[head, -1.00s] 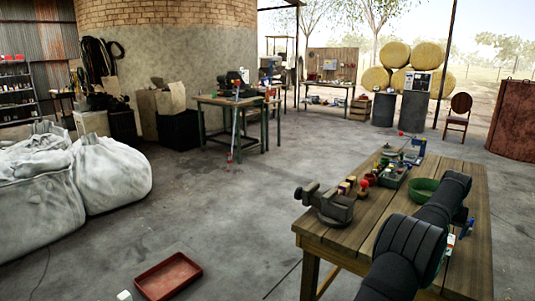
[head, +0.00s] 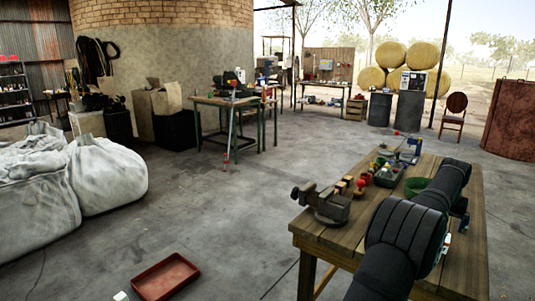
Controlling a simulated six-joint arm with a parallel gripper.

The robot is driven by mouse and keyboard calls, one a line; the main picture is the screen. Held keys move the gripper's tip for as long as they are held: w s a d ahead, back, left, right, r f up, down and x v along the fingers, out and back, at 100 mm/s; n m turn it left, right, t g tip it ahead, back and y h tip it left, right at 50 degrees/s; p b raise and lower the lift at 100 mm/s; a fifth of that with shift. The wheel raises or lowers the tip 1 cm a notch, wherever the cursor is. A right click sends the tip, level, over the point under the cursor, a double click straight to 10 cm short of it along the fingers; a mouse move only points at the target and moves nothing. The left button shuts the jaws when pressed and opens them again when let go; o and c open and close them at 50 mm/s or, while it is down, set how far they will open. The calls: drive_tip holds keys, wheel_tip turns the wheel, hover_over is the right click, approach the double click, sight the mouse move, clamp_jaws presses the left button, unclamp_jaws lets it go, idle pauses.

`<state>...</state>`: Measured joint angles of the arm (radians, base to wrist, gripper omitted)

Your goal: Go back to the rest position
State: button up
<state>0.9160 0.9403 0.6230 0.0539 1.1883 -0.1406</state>
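My arm, in black links, reaches in from the bottom right of the head view and lies over the right side of the wooden workbench (head: 345,246). My gripper is not clearly visible; the arm's far end is hidden behind its own links near the bench's right edge. I cannot see its fingers or whether it holds anything. A green bowl (head: 414,186) is partly hidden by my arm.
A red tray (head: 165,277) lies on the concrete floor at the lower left. White bulk bags (head: 105,178) stand at the left. Another workbench (head: 228,102) is further back. A chair (head: 453,111) and a rusty red container (head: 512,117) are at the right. The middle floor is clear.

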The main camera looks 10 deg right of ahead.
drive_tip(key=x, duration=0.9)
wheel_tip(320, 180, up, 5)
drive_tip(key=shift+s+f, duration=0.1)
drive_tip(key=shift+f, duration=0.05)
drive_tip(key=s+d+r, duration=0.2)
drive_tip(key=s+r, duration=0.5)
drive_tip(key=s, duration=0.5)
drive_tip(key=w+a+f+n+y, duration=0.1)
drive_tip(key=w+a+f, duration=0.2)
drive_tip(key=w+a, duration=0.9)
drive_tip(key=w+a+f+n, duration=0.2)
drive_tip(key=w+a+f, duration=0.1)
drive_tip(key=w+a, duration=0.9)
drive_tip(key=w+a+f+n, duration=0.1)
drive_tip(key=w+a, duration=0.2)
drive_tip(key=a, duration=0.7)
drive_tip(key=w+a+f+n, duration=0.1)
drive_tip(key=w+a, duration=0.3)
drive_tip(key=a, duration=0.6)
drive_tip(key=w+a+f+t+y, duration=0.1)
drive_tip(key=w+a+f, duration=0.2)
drive_tip(key=a, duration=0.7)
drive_tip(key=shift+w+n, duration=0.4)
drive_tip(key=shift+w, duration=0.3)
